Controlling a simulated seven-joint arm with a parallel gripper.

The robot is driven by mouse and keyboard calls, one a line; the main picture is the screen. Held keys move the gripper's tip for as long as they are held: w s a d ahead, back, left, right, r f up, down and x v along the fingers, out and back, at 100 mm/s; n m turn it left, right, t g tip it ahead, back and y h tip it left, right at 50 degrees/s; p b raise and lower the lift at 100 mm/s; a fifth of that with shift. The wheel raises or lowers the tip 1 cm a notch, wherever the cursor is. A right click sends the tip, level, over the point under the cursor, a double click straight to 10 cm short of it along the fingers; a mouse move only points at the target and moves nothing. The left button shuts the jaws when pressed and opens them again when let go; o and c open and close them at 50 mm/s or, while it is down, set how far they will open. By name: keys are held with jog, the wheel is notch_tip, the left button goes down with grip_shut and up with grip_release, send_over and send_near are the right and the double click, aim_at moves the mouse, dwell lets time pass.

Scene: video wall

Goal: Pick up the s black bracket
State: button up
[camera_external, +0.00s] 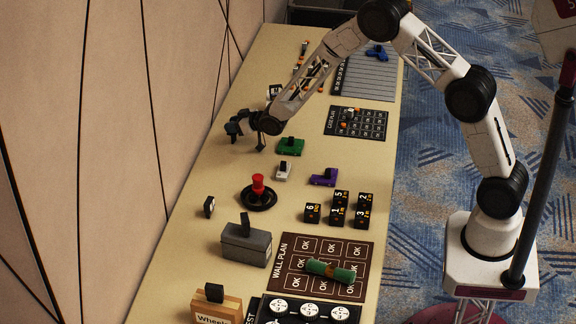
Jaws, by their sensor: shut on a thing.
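My gripper (246,132) is above the far left part of the table. It is shut on a small black piece, which I take to be the black bracket (233,129), at the left end of the fingers. The bracket and the dark fingers blend together, so its exact shape and the contact are hard to see. It appears held above the tabletop; the height is unclear.
On the table (190,180) stand a green block (291,147), a white piece (283,171), a purple piece (324,178) and a red-topped black disc (259,196). Several black numbered cubes (338,210) are nearby. A panelled wall (100,130) runs along the left.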

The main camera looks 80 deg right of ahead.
jog(key=shift+c, duration=0.8)
jog(key=shift+r, duration=0.1)
jog(key=shift+r, duration=1.55)
jog(key=shift+s+a+r, duration=0.1)
jog(key=shift+s+r, duration=0.1)
jog(key=shift+s, duration=0.05)
jog(key=s+a, duration=0.2)
jog(key=s, duration=0.5)
jog(key=s+a+r, duration=0.1)
jog(key=s+a, duration=0.1)
jog(key=s, duration=0.5)
jog(key=shift+s+a+r, duration=0.15)
jog(key=shift+s+a, duration=0.2)
